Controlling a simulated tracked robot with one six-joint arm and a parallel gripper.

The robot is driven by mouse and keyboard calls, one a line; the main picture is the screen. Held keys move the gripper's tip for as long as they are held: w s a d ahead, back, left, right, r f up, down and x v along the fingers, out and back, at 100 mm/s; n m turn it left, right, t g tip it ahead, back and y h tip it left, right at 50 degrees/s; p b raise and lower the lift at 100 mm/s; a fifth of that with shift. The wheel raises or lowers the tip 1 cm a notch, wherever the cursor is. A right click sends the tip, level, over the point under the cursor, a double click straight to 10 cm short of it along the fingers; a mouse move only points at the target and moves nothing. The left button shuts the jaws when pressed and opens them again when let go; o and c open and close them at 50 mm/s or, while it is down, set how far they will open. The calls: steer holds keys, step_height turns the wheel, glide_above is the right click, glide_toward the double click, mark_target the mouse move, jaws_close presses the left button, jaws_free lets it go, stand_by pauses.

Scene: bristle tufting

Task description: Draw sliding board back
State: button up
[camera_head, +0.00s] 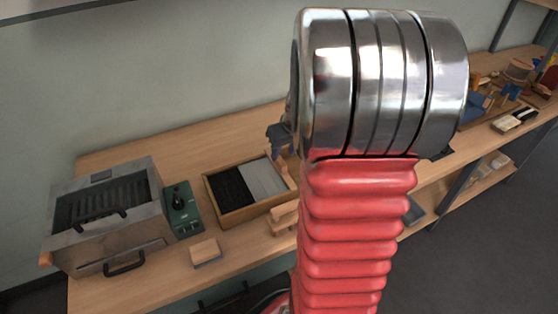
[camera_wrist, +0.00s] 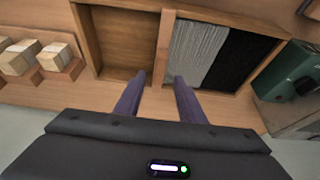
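A shallow wooden tray (camera_wrist: 120,8) lies below my gripper in the wrist view. An upright wooden strip (camera_wrist: 164,42), which looks like the sliding board, divides it. Grey bristle material (camera_wrist: 198,48) and black bristle material (camera_wrist: 238,58) lie right of the strip; the left side shows bare wood. My gripper (camera_wrist: 160,77) is open, its two purple fingers apart at the tray's near edge, one on each side of the strip's line. I cannot tell whether they touch it. In the head view the tray (camera_head: 257,210) is partly hidden by my arm.
Several light wooden blocks (camera_wrist: 55,56) sit left of the tray in the wrist view. A green control box (camera_wrist: 290,72) stands close to its right. In the head view a metal machine (camera_head: 110,240) and a small block (camera_head: 206,250) share the bench.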

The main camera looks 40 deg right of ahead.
mark_target(280, 160)
steer(key=shift+x, duration=3.05)
jaws_close()
